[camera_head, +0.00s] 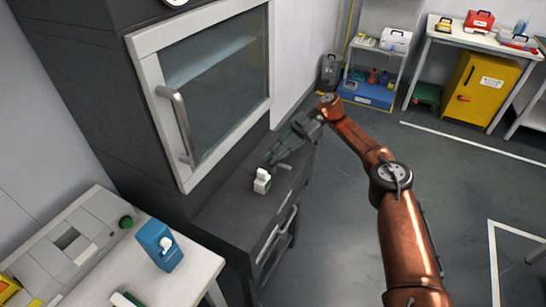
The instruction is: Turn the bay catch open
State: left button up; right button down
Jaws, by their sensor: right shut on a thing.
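My right gripper (272,158) reaches in from the right on my copper-coloured arm, low over the dark top of a cabinet (228,205). Its dark green fingers are shut, with their tips at a small white piece (262,182) on that top. The white piece has a wider lower block and a narrower upper part. It looks like the thing held, but the contact is small and partly hidden by the fingers. I cannot tell for sure whether it is the bay catch. My left gripper is not in view.
A glass-fronted door (218,85) with a grey bar handle (176,125) rises behind the cabinet top. A yellow cabinet (483,92) is at far right. The grey floor between is open.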

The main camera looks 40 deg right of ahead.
aim_at(274, 156)
jog(key=c, duration=1.7)
grip_release()
jog(key=shift+a, duration=0.1)
jog(key=shift+c, duration=0.2)
jog(key=shift+r, duration=0.1)
notch_tip(274, 156, up, 10)
jog(key=shift+f, duration=0.1)
